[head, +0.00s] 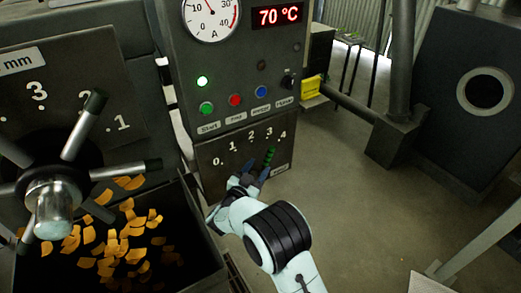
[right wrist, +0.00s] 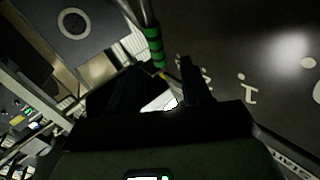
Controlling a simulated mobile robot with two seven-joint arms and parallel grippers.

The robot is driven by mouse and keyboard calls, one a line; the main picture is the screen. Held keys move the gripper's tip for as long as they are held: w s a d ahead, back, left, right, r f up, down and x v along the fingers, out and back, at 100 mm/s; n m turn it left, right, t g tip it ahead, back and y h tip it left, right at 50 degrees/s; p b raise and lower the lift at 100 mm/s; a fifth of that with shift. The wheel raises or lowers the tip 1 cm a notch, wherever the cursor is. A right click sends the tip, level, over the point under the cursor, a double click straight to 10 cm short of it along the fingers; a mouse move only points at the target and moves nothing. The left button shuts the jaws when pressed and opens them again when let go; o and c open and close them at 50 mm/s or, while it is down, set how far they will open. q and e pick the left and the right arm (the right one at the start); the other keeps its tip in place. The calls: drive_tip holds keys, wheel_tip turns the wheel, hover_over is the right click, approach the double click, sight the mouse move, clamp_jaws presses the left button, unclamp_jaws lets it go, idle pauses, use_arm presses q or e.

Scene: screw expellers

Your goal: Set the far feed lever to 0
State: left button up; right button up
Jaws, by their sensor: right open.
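The feed lever (head: 268,158) has a ribbed green grip and stands in front of the 0-to-4 scale plate (head: 243,157) on the grey control cabinet. Its grip appears below the 3 and 4 marks; the exact setting cannot be told. My right gripper (head: 250,178) is open beside the lever's lower part, just left of and below the green grip. In the right wrist view the green-banded lever (right wrist: 155,45) rises beyond the dark open fingers (right wrist: 158,85). Whether the fingers touch the lever cannot be told. My left gripper is not in view.
Above the scale are coloured buttons (head: 235,100), a dial (head: 210,16) and a red 70 °C display (head: 278,15). At left, a spoked handwheel (head: 55,205) stands over a bin of orange flakes (head: 115,245). Open floor (head: 350,220) lies right of my arm.

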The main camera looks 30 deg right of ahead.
sight(268, 155)
drive_tip(key=p+x, duration=0.1)
drive_tip(key=x, duration=0.6)
drive_tip(key=shift+s+d+r+p, duration=0.1)
drive_tip(key=shift+s+d+p, duration=0.05)
drive_tip(key=shift+p, duration=0.25)
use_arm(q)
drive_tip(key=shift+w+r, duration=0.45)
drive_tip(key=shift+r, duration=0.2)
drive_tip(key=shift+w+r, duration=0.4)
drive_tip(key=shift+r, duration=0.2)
use_arm(e)
clamp_jaws()
